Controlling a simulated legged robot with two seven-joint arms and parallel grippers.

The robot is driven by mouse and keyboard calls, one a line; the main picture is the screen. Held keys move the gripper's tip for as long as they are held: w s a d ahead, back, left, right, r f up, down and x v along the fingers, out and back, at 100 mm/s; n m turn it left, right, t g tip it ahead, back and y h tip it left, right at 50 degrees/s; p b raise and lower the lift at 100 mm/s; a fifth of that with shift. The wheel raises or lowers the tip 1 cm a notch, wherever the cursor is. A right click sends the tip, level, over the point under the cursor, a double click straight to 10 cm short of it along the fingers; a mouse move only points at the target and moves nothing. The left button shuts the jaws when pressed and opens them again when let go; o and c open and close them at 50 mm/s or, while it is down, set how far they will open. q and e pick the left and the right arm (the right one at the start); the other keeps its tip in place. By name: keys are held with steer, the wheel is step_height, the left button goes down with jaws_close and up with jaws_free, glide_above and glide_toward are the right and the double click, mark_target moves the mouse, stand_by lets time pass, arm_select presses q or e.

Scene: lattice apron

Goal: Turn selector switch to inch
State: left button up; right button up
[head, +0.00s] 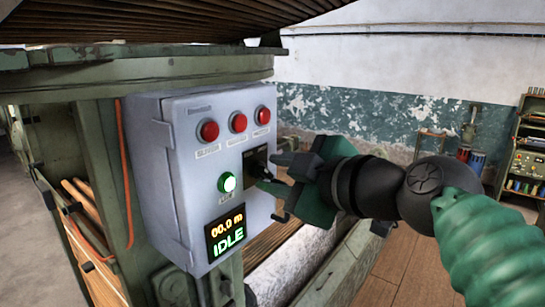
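The selector switch (256,163) is a dark knob on a black plate at the right side of the grey control box's front (186,160). Its knob is partly hidden by my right gripper, so I cannot read its position or labels. My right gripper (272,187) reaches in from the right, close in front of the switch. Its two dark fingers stand apart, one above and one below; I cannot tell whether either touches the knob. A small display (225,234) on the box reads "00.0 m" and "IDLE". My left gripper is not in view.
Several red lamps or buttons (238,122) line the box's top, with a lit green button (227,182) left of the switch. A green machine frame (150,75) overhangs the box. An orange cable (124,160) runs along its left. Shelving (528,150) stands far right.

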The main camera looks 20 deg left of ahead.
steer(key=shift+w+a+f, duration=0.1)
steer(key=shift+w+a, duration=0.1)
steer(key=shift+a, duration=0.3)
steer(key=shift+w+a+f, duration=0.2)
steer(key=shift+w+a, duration=0.1)
steer(key=shift+a, duration=0.05)
steer(key=shift+d, duration=0.2)
steer(key=c, duration=0.4)
jaws_close()
